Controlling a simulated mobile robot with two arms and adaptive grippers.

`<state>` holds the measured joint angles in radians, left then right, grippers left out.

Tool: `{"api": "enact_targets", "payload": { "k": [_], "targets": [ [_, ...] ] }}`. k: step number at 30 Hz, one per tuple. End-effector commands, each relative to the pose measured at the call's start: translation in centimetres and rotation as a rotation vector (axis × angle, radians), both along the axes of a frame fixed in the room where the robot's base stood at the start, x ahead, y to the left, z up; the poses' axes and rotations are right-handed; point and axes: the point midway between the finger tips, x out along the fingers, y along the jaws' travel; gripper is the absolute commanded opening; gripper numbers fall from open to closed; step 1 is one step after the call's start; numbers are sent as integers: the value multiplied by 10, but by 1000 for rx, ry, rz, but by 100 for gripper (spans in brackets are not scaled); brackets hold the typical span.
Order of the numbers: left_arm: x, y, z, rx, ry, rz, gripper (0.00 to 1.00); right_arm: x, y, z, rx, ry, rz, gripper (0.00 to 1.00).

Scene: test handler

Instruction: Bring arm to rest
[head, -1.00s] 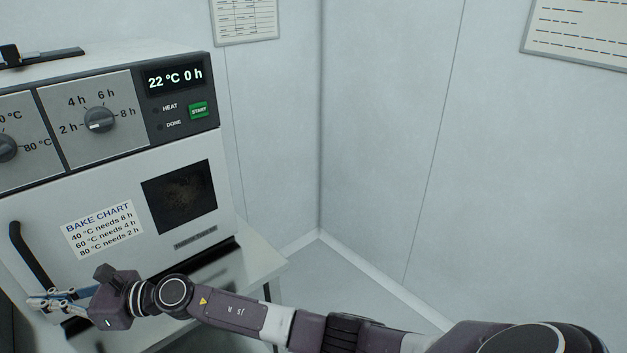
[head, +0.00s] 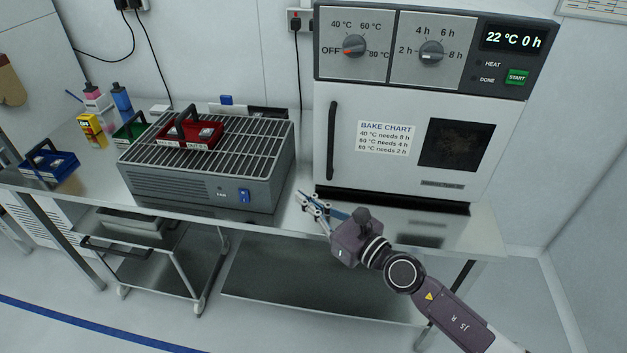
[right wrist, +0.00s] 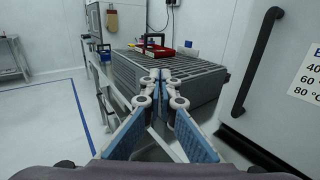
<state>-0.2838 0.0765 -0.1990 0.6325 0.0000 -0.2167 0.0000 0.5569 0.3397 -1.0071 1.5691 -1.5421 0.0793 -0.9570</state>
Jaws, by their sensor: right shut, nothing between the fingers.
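My right gripper (head: 312,204) is in front of the table's front edge, below the oven's lower left corner. It is shut and empty, and its fingertips meet in the right wrist view (right wrist: 160,75). My right arm (head: 405,272) comes in from the lower right. My left gripper is in neither view. The oven (head: 340,175) has its door closed, with a dark vertical handle (head: 332,140). Its display (head: 513,39) reads 22 °C 0 h. The temperature knob (head: 355,46) points to OFF.
A grey fan unit (head: 205,188) with a grille top stands left of the oven. A red tray with a handle (head: 190,136) sits on it. A blue tray (head: 48,166), a green tray (head: 130,131) and small bottles stand further left. A cart (head: 150,262) is below. The front floor is clear.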

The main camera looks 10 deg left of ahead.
Motion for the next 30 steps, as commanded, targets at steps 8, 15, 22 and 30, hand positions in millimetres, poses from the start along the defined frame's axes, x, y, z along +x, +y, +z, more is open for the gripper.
{"api": "enact_targets", "payload": {
  "k": [8, 15, 22, 30],
  "targets": [
    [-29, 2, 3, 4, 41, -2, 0, -9, 1, -1, 0, 0, -1, 0],
    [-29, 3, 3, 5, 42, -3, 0, -9, 1, -1, 0, 0, 0, 0],
    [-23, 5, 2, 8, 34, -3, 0, -3, -5, -12, 25, 53, -24, 0],
    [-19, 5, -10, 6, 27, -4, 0, 38, -86, -145, 382, 650, -330, 0]
  ]
}}
